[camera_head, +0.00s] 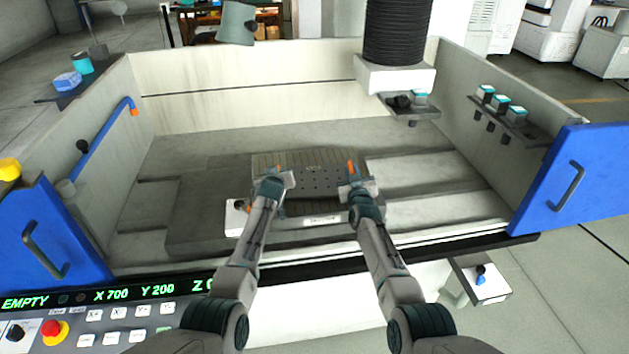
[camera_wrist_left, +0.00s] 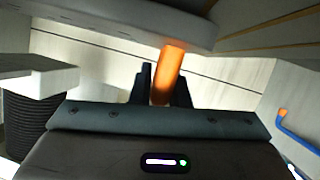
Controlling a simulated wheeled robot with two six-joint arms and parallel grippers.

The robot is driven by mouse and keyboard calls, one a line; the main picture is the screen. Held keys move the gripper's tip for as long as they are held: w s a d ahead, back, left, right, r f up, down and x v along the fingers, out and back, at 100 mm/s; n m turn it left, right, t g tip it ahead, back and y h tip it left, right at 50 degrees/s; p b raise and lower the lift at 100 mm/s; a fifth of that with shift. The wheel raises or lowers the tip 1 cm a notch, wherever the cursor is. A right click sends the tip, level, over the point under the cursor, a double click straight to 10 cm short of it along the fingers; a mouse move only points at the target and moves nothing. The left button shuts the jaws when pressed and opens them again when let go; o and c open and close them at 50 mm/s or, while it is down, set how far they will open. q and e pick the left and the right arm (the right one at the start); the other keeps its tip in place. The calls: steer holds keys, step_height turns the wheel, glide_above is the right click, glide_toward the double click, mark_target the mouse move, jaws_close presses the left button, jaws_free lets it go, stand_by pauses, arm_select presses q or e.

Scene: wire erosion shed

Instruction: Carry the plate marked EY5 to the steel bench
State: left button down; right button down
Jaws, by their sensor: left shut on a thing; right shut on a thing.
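A grey plate with rows of small holes (camera_head: 322,182) lies low inside the open machine tank. My left gripper (camera_head: 276,178) is shut at the plate's left side. In the left wrist view an orange handle (camera_wrist_left: 168,72) stands between its dark fingers. My right gripper (camera_head: 351,178) is shut at the plate's right side, on another orange handle (camera_head: 351,167). I cannot tell whether the plate touches what is under it. No steel bench can be made out for sure.
The tank's pale walls (camera_head: 250,85) enclose the plate at back and sides. A black bellows column (camera_head: 396,32) with a white head hangs at the back right. Blue doors stand at left (camera_head: 45,235) and right (camera_head: 575,180). A control panel (camera_head: 110,315) lies at front left.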

stand_by(0.4)
